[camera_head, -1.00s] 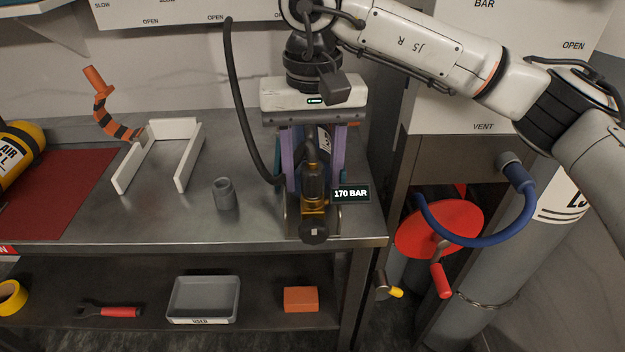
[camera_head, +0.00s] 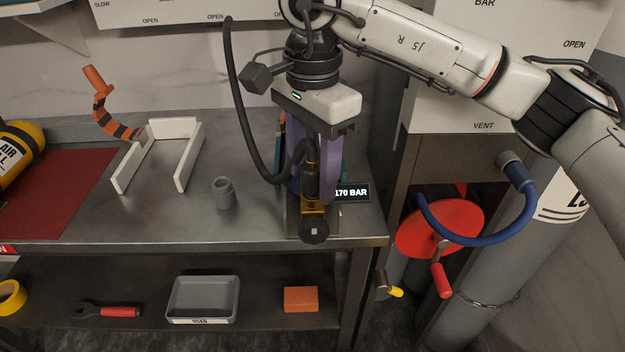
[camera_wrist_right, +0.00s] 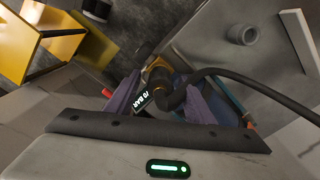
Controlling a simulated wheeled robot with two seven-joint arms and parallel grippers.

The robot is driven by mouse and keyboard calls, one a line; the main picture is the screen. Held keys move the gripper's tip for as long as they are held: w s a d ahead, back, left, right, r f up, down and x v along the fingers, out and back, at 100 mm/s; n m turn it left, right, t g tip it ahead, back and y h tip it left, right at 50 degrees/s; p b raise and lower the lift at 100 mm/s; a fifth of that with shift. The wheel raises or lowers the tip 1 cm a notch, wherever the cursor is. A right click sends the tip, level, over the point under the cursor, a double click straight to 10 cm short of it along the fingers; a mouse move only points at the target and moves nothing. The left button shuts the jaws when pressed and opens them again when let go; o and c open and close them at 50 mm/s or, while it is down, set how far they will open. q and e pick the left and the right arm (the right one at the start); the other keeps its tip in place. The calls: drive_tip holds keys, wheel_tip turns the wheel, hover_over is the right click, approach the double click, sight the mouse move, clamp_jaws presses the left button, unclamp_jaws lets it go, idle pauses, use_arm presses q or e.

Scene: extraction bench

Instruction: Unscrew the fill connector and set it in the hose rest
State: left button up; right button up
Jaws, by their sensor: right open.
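The fill connector (camera_head: 311,160) is a dark fitting at the end of a black hose, upright on a brass valve (camera_head: 313,193) at the bench's front edge. My right gripper (camera_head: 312,178) points down over it, its purple fingers open on either side of the connector. In the wrist view the connector (camera_wrist_right: 163,92) and hose lie between the spread fingers; whether a finger touches it I cannot tell. A small grey cup-shaped holder (camera_head: 224,193) stands on the bench to the left, apparently the hose rest; it also shows in the wrist view (camera_wrist_right: 242,34). My left gripper is not in view.
The black hose (camera_head: 243,110) arches left of my right gripper. A white open frame (camera_head: 187,155) and an orange-black hose piece stand farther left. A "170 BAR" display (camera_head: 352,192) sits right of the valve. A blue hose and red handwheel (camera_head: 440,228) are at right.

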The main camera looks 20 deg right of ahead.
drive_tip(key=m, duration=0.4)
drive_tip(key=shift+m, duration=0.4)
drive_tip(key=m, duration=0.5)
drive_tip(key=c, duration=1.2)
drive_tip(key=shift+o, duration=0.3)
drive_tip(key=n, duration=0.4)
drive_tip(key=shift+r+p, duration=1.4)
drive_tip(key=shift+r, duration=0.65)
drive_tip(key=shift+r+p, duration=1.3)
drive_tip(key=shift+r, duration=0.45)
